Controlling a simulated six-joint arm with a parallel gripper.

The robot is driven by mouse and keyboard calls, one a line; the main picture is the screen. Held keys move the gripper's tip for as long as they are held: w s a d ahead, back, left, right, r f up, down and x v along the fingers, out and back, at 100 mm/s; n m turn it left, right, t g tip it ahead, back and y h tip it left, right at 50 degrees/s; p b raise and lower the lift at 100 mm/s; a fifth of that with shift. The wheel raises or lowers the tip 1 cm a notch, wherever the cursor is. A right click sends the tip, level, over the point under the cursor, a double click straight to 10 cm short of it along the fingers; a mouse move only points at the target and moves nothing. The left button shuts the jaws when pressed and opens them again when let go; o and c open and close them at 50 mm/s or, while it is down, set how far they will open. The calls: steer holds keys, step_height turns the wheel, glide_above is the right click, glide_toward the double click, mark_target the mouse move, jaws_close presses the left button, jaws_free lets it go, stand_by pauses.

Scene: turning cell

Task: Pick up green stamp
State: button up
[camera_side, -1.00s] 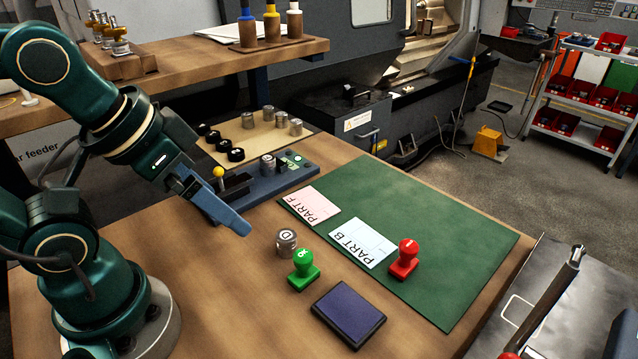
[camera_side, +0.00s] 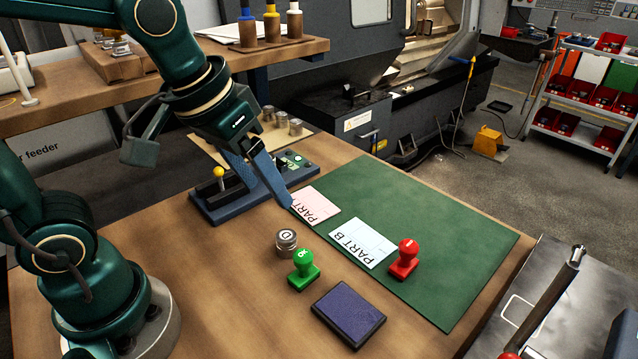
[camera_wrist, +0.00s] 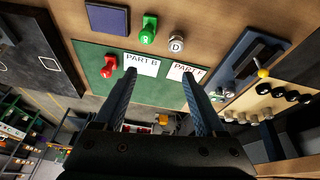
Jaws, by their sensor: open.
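The green stamp (camera_side: 303,270) stands upright on the wooden table, with a round knob marked OK. It also shows near the top of the wrist view (camera_wrist: 148,30). My gripper (camera_side: 288,200) is in the air above the left part of the green mat, behind the green stamp and apart from it. In the wrist view my gripper (camera_wrist: 158,80) has its two fingers spread wide with nothing between them.
A metal cylinder marked D (camera_side: 286,243) stands close behind the green stamp. A dark ink pad (camera_side: 348,313) lies in front. A red stamp (camera_side: 404,259) and the PART B card (camera_side: 362,243) are on the green mat (camera_side: 455,235). A blue fixture (camera_side: 232,207) stands left.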

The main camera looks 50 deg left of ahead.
steer(key=g, duration=0.2)
glide_above(303, 253)
steer(key=a, duration=0.1)
steer(key=f, duration=0.4)
steer(key=shift+a+f, duration=0.2)
steer(key=shift+f, duration=0.15)
steer(key=shift+m+g, duration=0.3)
steer(key=shift+g, duration=0.6)
steer(key=f, duration=0.2)
steer(key=d+f, duration=0.1)
steer(key=f, duration=0.1)
steer(key=shift+w+d+f, duration=0.1)
steer(key=shift+w+f, duration=0.05)
steer(key=shift+w, duration=0.05)
steer(key=shift+s+d+f, duration=0.1)
steer(key=shift+s+f, duration=0.15)
steer(key=shift+f, duration=2.75)
jaws_close()
